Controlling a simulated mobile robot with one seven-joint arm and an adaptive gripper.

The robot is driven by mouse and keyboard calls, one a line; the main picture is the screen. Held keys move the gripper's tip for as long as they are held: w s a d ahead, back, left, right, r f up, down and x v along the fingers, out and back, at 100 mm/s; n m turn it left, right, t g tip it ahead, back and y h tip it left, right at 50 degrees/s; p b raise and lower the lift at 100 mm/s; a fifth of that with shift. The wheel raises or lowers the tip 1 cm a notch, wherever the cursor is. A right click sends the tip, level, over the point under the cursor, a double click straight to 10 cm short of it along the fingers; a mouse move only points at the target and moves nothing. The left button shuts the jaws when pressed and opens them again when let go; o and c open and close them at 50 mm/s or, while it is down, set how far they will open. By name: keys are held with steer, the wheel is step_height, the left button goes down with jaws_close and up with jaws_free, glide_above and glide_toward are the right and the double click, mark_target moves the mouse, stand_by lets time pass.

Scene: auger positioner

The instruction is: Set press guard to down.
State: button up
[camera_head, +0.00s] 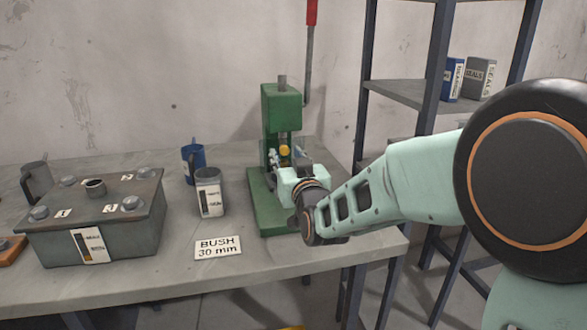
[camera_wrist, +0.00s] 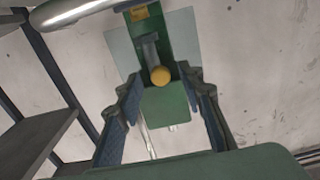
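The green press (camera_head: 281,108) stands at the right end of the bench, with a red-tipped lever (camera_head: 311,14) rising from it. A yellow knob (camera_head: 285,150) shows at its front, and again in the wrist view (camera_wrist: 160,76). A clear greyish pane, which looks like the press guard (camera_wrist: 186,38), spans the press body in the wrist view; its exact position is hard to tell. My gripper (camera_wrist: 168,88) is open in front of the press, its two fingers on either side of the yellow knob, with gaps visible. In the head view my wrist hides part of the press.
A shelf rack (camera_head: 405,92) with small boxes stands to the right.

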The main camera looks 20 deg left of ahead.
steer(key=v, duration=1)
steer(key=shift+s, duration=0.3)
steer(key=shift+w+d, duration=0.1)
